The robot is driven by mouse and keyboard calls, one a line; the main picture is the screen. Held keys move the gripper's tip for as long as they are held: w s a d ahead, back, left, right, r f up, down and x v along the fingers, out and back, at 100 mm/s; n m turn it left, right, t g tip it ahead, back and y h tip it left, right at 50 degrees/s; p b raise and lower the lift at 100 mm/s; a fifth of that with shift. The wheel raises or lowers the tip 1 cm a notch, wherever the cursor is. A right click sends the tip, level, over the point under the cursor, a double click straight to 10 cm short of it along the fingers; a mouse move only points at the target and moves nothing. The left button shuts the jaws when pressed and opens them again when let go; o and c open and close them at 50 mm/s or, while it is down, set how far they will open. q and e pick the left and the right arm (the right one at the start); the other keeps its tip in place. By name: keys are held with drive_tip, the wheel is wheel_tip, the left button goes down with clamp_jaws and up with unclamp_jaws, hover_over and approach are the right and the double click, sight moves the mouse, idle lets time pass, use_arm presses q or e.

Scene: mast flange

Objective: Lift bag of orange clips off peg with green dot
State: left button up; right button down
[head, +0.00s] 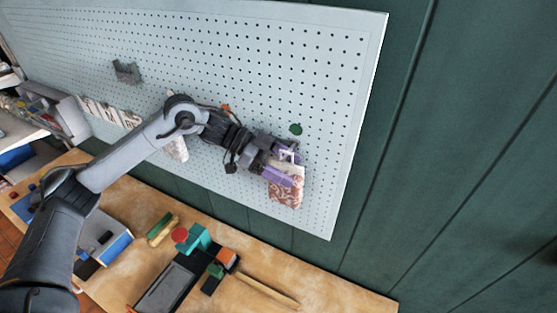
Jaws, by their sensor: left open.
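A bag of reddish-orange pieces (286,194) hangs against the pegboard near its right edge, below a green dot (296,129). Its top is pale and its lower part is full. My left gripper (284,169), with purple fingers, is open at the upper part of the bag. The fingers cover part of the bag's top, and I cannot tell whether they touch it. The peg is mostly hidden behind the gripper. My right gripper is not in view.
The pale pegboard (330,100) has an orange dot (225,107) and another bag (178,149) partly behind my arm. A grey holder (127,71) is at upper left. Below, a wooden bench (330,293) carries a dark tray (165,287), teal blocks (195,238) and a wooden stick (266,291).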

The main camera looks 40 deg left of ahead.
use_arm(q)
drive_tip(key=c, duration=1.2)
drive_tip(key=shift+c, duration=0.2)
drive_tip(key=shift+r, duration=0.1)
